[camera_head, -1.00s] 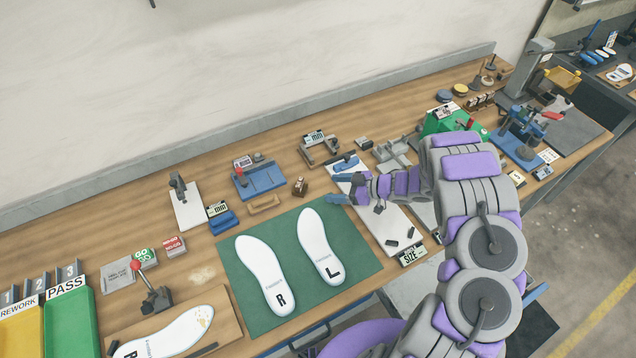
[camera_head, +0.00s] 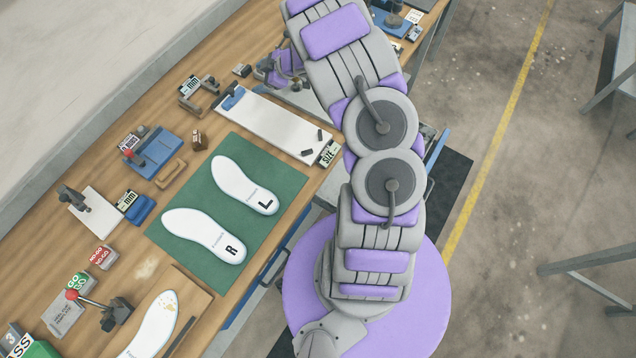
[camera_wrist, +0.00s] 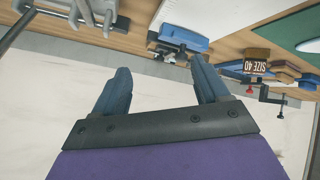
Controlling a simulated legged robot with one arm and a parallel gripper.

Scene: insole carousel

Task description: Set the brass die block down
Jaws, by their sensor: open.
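The brass die block (camera_head: 199,139) is a small brown block standing on the wooden bench, between the blue fixture and the green mat. In the wrist view it shows as a brown block marked SIZE 40 (camera_wrist: 257,62), at the upper right. My gripper (camera_wrist: 163,82) is open, with nothing between its two blue fingers. The block lies beyond and to the right of the fingers, apart from them. In the head view my arm reaches to the top middle, and the fingertips cannot be made out.
The green mat (camera_head: 190,250) holds two white insoles marked R and L. A white board (camera_head: 270,125) lies beside it. A blue fixture (camera_head: 160,150) and a tan handle (camera_head: 171,174) are close to the block. The floor right of the bench is mostly open.

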